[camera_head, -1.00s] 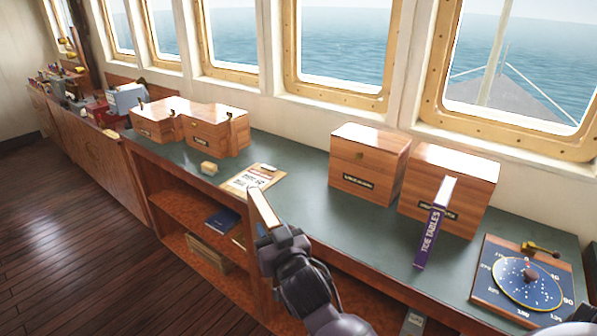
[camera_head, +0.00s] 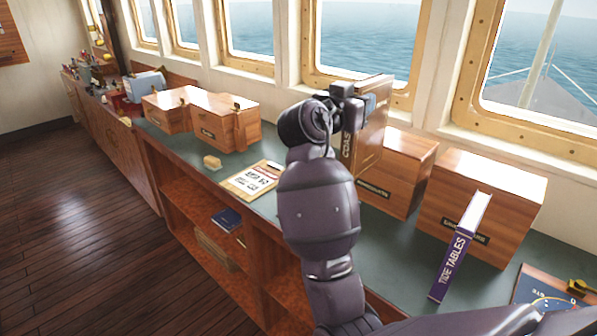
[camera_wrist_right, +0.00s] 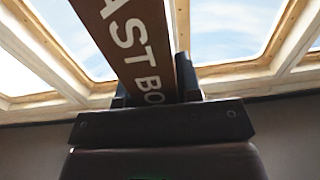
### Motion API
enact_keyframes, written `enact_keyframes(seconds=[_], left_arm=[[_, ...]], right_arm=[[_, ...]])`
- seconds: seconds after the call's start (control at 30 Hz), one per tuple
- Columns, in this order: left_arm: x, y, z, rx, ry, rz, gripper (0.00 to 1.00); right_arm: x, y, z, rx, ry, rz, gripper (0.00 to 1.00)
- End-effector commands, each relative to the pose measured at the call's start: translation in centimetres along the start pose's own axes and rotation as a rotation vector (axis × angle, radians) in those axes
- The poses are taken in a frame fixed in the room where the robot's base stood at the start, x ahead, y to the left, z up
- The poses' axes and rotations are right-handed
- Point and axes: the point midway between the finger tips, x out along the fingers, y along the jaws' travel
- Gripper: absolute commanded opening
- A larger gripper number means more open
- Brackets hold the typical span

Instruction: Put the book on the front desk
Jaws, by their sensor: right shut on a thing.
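A brown book (camera_head: 373,130) with pale "COAS…" lettering on its spine is held upright above the desk. My right gripper (camera_head: 354,103) is shut on it. In the right wrist view the book's spine (camera_wrist_right: 140,45) rises from between the fingers, with "AST BO" readable. The long desk (camera_head: 390,240) under the windows has a dark green top. The held book hides part of a wooden box behind it, and I cannot tell the exact gap between them. My left gripper is not in view.
Wooden boxes (camera_head: 480,205) stand along the window side. A purple "TIDE TABLES" book (camera_head: 458,250) leans against one. A clipboard (camera_head: 252,179) and a small yellowish block (camera_head: 212,162) lie on the top. A blue book (camera_head: 227,218) lies on the shelf below.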

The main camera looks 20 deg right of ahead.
Motion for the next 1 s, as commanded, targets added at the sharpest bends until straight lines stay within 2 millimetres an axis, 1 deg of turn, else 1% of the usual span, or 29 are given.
enact_keyframes(seconds=[0.07, 0.17, 0.27, 0.7, 0.83, 0.9, 1.0], left_arm=[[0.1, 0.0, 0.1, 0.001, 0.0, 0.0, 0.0], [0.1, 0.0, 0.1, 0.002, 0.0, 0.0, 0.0], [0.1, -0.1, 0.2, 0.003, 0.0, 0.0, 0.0], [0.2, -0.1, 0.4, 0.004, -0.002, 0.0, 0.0], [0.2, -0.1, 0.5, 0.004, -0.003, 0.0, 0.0], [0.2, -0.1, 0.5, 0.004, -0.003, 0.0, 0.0], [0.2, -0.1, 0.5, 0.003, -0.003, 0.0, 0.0]], right_arm=[[0.0, 0.2, -0.3, 0.001, 0.002, 0.021, 0.0], [0.1, 0.3, 0.4, -0.004, 0.002, 0.032, 0.0], [0.0, 0.3, 2.2, -0.006, 0.001, 0.032, 0.0], [0.0, 0.3, 11.3, -0.006, 0.002, 0.029, 0.0], [0.1, 0.3, 13.5, -0.005, 0.003, 0.03, 0.0], [0.1, 0.3, 14.3, -0.004, 0.003, 0.03, 0.0], [0.1, 0.3, 14.9, -0.003, 0.003, 0.029, 0.0]])
